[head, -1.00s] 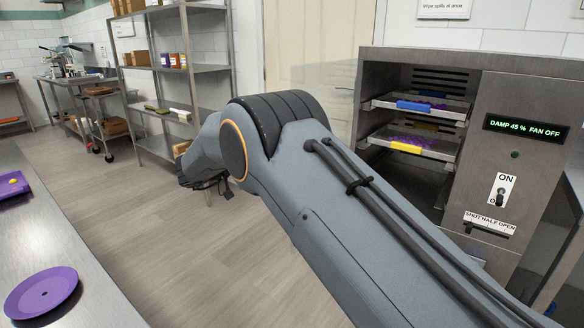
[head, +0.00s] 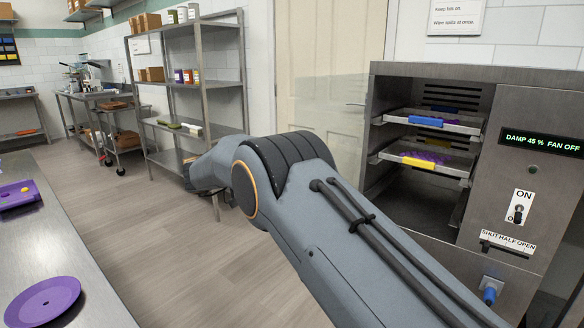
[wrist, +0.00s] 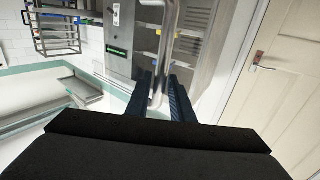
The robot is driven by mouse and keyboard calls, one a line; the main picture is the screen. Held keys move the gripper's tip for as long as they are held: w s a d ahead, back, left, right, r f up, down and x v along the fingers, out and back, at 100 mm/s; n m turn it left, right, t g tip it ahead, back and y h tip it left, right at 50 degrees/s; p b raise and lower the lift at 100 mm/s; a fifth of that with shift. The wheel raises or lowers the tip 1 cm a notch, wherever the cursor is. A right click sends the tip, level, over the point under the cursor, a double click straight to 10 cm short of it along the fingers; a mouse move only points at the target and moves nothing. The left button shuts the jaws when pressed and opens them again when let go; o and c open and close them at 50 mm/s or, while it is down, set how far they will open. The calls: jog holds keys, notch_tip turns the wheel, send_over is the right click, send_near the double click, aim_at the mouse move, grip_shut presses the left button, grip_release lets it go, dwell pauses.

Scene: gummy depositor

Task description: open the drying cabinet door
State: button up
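The drying cabinet (head: 540,200) stands at the right in the head view. Its clear door (head: 325,95) is swung out to the left of the cabinet, so the front of the tray bay is uncovered. In the wrist view, which shows the cabinet upside down, the metal door handle (wrist: 168,30) runs between the fingers of my gripper (wrist: 162,88). The fingers lie close along both sides of the bar and appear shut on it. In the head view my arm hides the gripper and the lower part of the door.
Trays with blue (head: 426,121) and yellow (head: 420,162) fronts sit inside the cabinet. A metal shelf rack (head: 195,80) stands left of the closed room door (head: 330,50). A steel counter (head: 85,260) with a purple plate (head: 43,300) is at the left. The floor between is clear.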

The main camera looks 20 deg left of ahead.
jog(key=shift+s+a, duration=0.1)
jog(key=b+v, duration=0.1)
jog(key=v, duration=0.6)
jog(key=shift+a+b, duration=0.3)
jog(key=shift+a, duration=0.05)
jog(key=shift+s, duration=0.15)
